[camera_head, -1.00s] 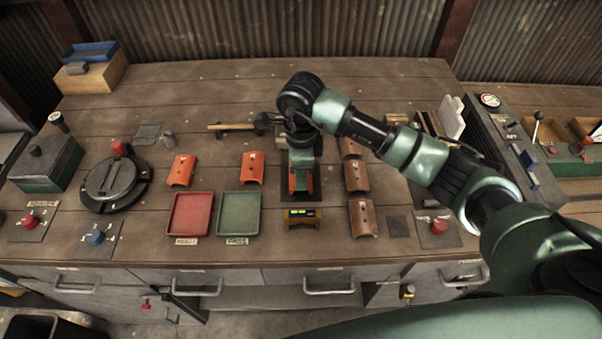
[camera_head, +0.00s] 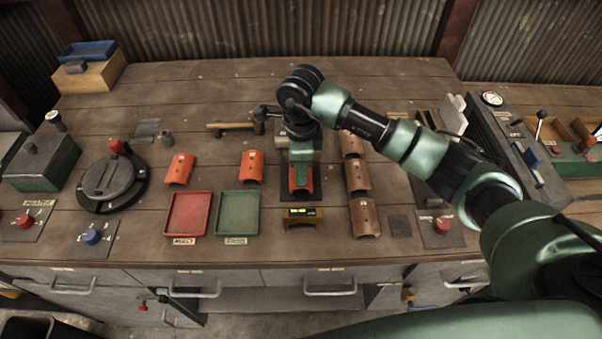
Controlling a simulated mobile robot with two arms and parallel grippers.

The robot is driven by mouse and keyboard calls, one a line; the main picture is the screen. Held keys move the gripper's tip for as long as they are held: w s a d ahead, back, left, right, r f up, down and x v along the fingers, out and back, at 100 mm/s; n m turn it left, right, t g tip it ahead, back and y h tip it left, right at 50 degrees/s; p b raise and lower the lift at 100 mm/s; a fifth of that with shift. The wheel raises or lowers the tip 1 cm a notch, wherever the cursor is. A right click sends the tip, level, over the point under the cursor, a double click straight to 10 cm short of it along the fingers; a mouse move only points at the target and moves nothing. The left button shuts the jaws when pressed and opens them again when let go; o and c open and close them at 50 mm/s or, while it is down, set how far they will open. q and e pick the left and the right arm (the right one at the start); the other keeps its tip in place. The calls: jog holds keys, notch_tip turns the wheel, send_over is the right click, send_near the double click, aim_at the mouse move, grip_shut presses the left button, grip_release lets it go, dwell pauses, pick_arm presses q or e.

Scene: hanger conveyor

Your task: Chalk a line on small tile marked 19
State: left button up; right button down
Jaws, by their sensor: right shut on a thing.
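An orange curved tile (camera_head: 301,187) lies on a dark pad (camera_head: 313,197) in the middle of the bench. My right gripper (camera_head: 302,162) points down at the back end of this tile. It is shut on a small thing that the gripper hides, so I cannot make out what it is. Two more orange tiles stand to the left, one behind the green tray (camera_head: 253,167) and one behind the red tray (camera_head: 180,169). The marks on the tiles are too small to read, and I see no clear chalk line. My left gripper is out of view.
Brown tiles (camera_head: 364,217) stand in a column right of the pad. The red tray (camera_head: 188,213), green tray (camera_head: 238,213) and a small yellow gauge (camera_head: 302,217) are in front. A hammer (camera_head: 232,127) lies behind, near my gripper. A round turntable (camera_head: 110,180) is at left.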

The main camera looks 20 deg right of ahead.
dwell(0.4)
jog(key=shift+s+a+f, duration=0.1)
jog(key=shift+s+a, duration=0.1)
jog(key=shift+s, duration=0.6)
jog(key=shift+w, duration=0.1)
jog(key=shift+w+d+b, duration=0.2)
jog(key=shift+w+b, duration=0.35)
jog(key=shift+w, duration=0.1)
jog(key=shift+s, duration=0.2)
jog(key=shift+s+a+f, duration=0.1)
jog(key=shift+s+a, duration=0.1)
jog(key=shift+s, duration=0.45)
